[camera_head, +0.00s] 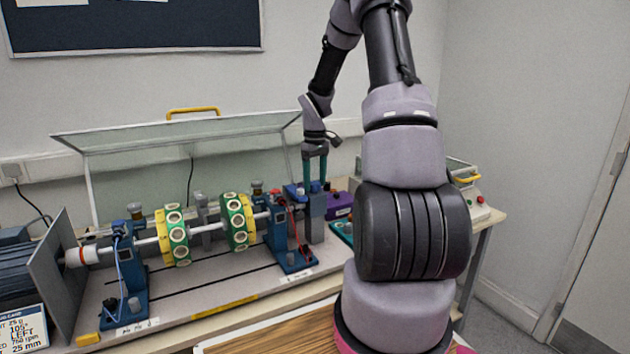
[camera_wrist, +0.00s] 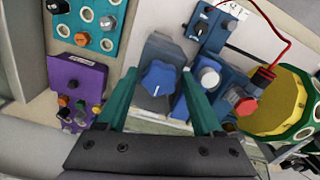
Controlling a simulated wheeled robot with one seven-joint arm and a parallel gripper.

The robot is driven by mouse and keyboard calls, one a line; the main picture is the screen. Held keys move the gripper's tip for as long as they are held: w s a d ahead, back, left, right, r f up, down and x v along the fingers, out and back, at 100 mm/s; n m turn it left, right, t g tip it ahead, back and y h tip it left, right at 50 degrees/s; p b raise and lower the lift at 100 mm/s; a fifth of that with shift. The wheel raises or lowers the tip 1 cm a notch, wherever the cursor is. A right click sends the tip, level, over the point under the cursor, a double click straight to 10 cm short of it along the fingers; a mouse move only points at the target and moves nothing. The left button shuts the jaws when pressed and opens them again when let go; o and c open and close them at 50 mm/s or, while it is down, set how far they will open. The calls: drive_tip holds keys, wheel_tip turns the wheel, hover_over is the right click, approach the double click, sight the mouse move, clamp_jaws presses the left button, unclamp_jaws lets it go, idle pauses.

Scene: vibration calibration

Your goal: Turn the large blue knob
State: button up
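The large blue knob (camera_wrist: 158,78) is star-shaped with a white mark line and sits on a grey block (camera_wrist: 152,48) in the wrist view.
A blue bracket with a silver round knob (camera_wrist: 209,77) and a red button (camera_wrist: 246,106) is close to the right finger. A purple box (camera_wrist: 76,84) and a teal panel (camera_wrist: 88,28) lie left. A shaft with yellow-green discs (camera_head: 238,222) and a raised clear cover (camera_head: 180,142) are nearby.

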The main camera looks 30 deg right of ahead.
sight(314, 183)
clamp_jaws()
drive_tip(key=shift+a+m, duration=0.1)
drive_tip(key=shift+m, duration=2.7)
drive_tip(key=o, duration=0.5)
unclamp_jaws()
wheel_tip(314, 183, up, 11)
